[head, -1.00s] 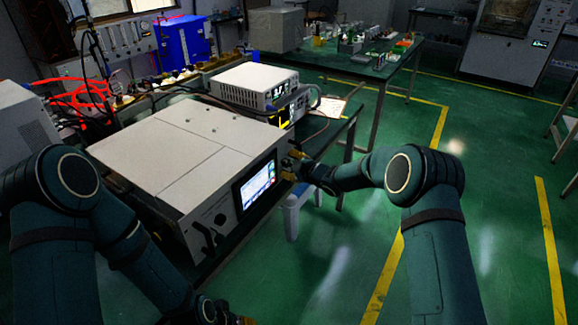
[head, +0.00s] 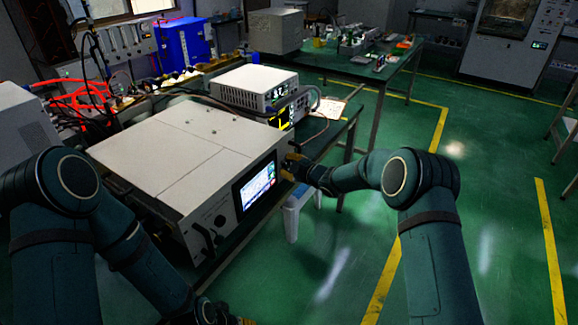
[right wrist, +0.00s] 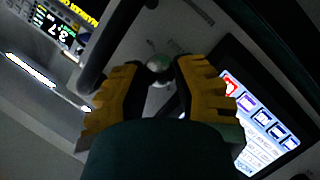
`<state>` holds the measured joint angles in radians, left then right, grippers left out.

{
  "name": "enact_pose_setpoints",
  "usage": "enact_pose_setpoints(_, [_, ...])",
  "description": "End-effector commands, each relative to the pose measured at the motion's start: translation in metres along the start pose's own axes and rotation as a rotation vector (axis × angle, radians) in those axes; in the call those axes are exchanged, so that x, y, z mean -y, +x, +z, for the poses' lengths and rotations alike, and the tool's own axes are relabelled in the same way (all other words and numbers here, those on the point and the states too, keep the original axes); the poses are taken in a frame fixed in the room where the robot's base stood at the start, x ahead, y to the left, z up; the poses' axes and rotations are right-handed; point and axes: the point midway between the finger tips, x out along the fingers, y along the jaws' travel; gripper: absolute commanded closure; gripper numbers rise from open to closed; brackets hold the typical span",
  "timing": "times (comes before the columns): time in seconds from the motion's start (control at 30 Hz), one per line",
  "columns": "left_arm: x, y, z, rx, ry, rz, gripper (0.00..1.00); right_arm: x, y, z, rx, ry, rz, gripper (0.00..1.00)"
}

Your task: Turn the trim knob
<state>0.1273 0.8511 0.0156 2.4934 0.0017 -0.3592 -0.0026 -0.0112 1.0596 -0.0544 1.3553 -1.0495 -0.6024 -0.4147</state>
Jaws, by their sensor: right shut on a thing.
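The generator (head: 180,150) is a large pale box on the bench, with a lit screen on its front panel. The trim knob (right wrist: 158,68) is a small, pale, rounded knob on that panel, beside the screen in the right wrist view. My right gripper (head: 291,166) is at the right end of the panel, its yellow-padded fingers shut on the knob. In the right wrist view, the fingers (right wrist: 160,85) are on either side of the knob. The knob is hidden in the head view. My left gripper (head: 236,319) is mostly cut off at the bottom edge.
The generator's screen (head: 257,187) is close to my right fingers. A dark handle (head: 203,240) stands out at the panel's left end. A white instrument (head: 255,86) stands behind the generator. A white stool (head: 292,212) is below my right gripper. The green floor to the right is open.

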Motion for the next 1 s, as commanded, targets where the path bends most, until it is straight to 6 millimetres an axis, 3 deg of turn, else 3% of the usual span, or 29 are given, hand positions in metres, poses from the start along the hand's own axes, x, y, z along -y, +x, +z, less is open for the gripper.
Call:
enact_pose_setpoints(0.37, [0.0,0.0001,0.0001,0.0,0.0,0.0,0.53,0.002,0.0009,-0.0008,-0.001,-0.193,0.079,1.0])
enact_pose_setpoints(1.0, [0.0,0.0,0.0001,0.0,0.0,0.0,0.53,0.0049,0.0017,0.0011,-0.001,-0.749,0.311,1.0])
